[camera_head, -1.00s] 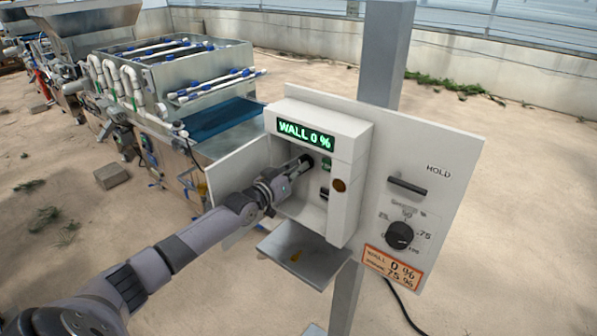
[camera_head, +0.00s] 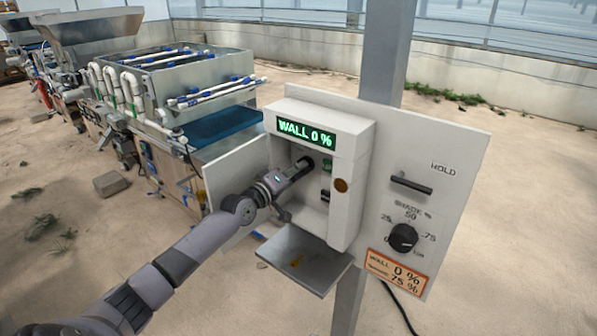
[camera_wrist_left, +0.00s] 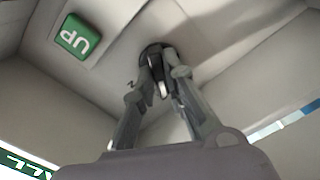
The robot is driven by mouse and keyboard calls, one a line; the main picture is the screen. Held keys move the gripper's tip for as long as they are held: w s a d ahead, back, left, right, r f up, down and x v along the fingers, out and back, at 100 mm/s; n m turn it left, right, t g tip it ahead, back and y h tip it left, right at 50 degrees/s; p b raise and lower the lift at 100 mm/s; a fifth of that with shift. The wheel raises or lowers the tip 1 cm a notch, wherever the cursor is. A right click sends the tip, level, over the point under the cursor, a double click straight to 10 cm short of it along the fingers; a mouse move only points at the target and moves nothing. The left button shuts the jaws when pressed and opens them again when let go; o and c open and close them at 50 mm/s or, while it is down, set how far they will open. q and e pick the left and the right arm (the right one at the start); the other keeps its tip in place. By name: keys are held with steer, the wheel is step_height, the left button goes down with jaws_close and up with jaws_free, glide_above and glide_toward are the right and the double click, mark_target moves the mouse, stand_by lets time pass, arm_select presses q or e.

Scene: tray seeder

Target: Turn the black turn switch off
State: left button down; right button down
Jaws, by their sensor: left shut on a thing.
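The black turn switch (camera_wrist_left: 154,50) is on the back wall inside the open white control box (camera_head: 352,170). In the left wrist view it sits between my fingertips, which partly cover it. My left gripper (camera_wrist_left: 163,76) is shut on it. In the head view my left gripper (camera_head: 303,165) reaches into the box from the left, and the fingers hide most of the switch. I cannot read the switch's position. The display (camera_head: 306,132) above reads "WALL 0 %". My right gripper is not in view.
A green UP button (camera_wrist_left: 80,36) is beside the switch. The box door (camera_head: 233,187) hangs open at left, and a metal shelf (camera_head: 303,262) is below. The panel at right has a handle (camera_head: 411,185) and a black SHADE dial (camera_head: 403,238). A seeder machine (camera_head: 185,95) stands behind.

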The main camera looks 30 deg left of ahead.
arm_select(q)
steer(key=shift+n, duration=0.3)
steer(key=c, duration=1.6)
jaws_free()
steer(key=shift+c, duration=0.2)
steer(key=s+a, duration=0.1)
steer(key=s, duration=1.1)
